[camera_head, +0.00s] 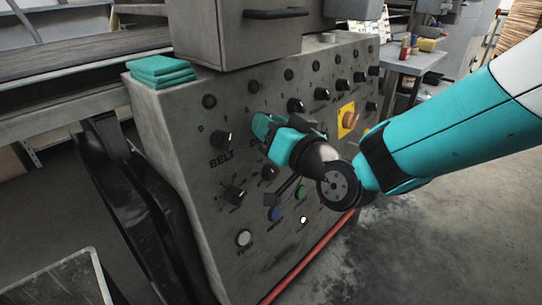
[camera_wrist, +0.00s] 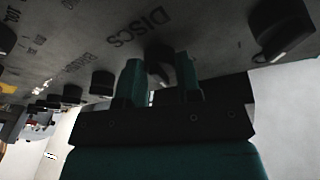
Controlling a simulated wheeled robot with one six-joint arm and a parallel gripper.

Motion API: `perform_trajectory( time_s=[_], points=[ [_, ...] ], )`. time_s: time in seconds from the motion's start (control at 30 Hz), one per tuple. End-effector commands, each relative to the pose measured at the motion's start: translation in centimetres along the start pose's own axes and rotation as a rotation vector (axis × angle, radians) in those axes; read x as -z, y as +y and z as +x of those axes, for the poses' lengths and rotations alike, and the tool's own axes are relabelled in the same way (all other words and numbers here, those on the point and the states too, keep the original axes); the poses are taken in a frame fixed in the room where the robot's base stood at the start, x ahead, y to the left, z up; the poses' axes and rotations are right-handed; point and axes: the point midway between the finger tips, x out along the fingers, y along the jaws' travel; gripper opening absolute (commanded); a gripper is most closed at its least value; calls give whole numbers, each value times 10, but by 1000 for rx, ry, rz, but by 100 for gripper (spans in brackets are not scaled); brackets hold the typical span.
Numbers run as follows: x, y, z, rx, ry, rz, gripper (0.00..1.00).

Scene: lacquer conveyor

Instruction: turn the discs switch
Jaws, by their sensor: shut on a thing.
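In the head view my gripper (camera_head: 266,127) reaches the panel from the right, just right of the BELT label. There it covers the discs switch, and most of its label is hidden. I cannot tell which way the knob points.
The belt knob (camera_head: 222,140) is close on the left, with another knob (camera_head: 234,194) below. Several buttons, including a green one (camera_head: 301,192), sit under my wrist. A yellow plate (camera_head: 347,120) with an orange knob is to the right. Folded teal cloths (camera_head: 160,68) lie on top.

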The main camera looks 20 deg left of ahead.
Motion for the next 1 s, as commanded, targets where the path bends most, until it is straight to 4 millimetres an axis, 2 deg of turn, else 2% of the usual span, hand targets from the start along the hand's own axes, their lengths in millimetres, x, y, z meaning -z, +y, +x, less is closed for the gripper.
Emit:
perform_trajectory(
  time_s=[0.03, 0.63, 1.0],
  points=[
    [-10, 5, -1, 11, 9, -32, 8],
    [-6, 5, 0, 148, 35, -491, 8],
    [-1, 3, 0, 199, 43, -653, 8]
  ],
)
